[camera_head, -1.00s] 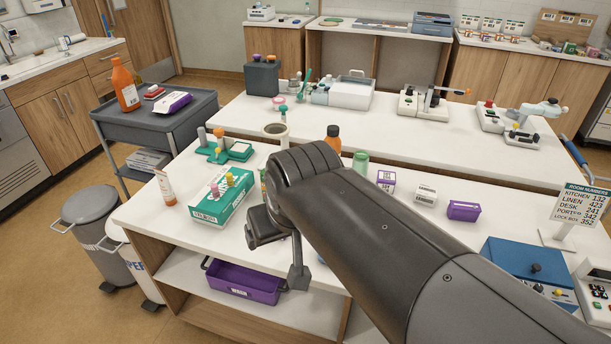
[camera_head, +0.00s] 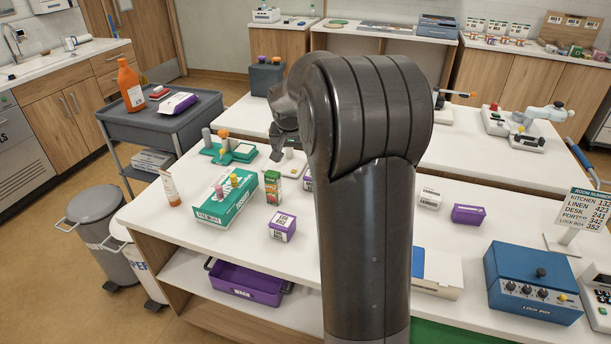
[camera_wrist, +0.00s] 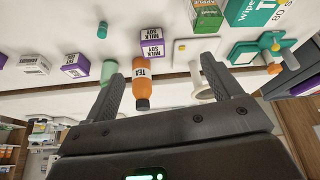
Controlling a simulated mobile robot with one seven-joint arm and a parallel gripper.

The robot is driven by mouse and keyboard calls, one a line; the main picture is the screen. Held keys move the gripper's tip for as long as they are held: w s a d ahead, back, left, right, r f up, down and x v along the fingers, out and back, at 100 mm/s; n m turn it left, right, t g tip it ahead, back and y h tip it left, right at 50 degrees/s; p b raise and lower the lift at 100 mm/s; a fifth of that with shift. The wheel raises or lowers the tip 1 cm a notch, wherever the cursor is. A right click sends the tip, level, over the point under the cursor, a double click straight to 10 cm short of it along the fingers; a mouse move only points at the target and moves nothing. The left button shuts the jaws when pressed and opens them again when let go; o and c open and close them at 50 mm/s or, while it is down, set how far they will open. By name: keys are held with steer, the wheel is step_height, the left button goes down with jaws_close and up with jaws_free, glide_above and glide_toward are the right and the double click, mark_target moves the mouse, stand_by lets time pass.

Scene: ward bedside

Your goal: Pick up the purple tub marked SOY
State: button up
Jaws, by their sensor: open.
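A small purple tub (camera_head: 468,214) lies on the right part of the white table in the head view; its label is too small to read.
A blue lock box (camera_head: 533,283) and a number sign (camera_head: 569,212) are at right. A purple basin (camera_head: 246,283) sits on the shelf below.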

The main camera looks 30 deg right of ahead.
steer(key=w+d+f, duration=0.3)
steer(key=f, duration=0.2)
steer(key=w+d+f+m, duration=0.1)
steer(key=w+d+f, duration=0.2)
steer(key=f, duration=0.2)
steer(key=w+d+f+m, duration=0.1)
steer(key=w+d+f, duration=0.2)
steer(key=f, duration=0.2)
steer(key=shift+d+f+g, duration=0.1)
steer(key=shift+d+g, duration=0.25)
steer(key=shift+g, duration=0.05)
steer(key=shift+d+x, duration=0.15)
steer(key=shift+x, duration=1.45)
steer(key=shift+d+x, duration=0.2)
steer(key=shift+x, duration=1.35)
steer(key=shift+w, duration=0.2)
steer(key=shift+c, duration=0.4)
steer(key=c, duration=1.1)
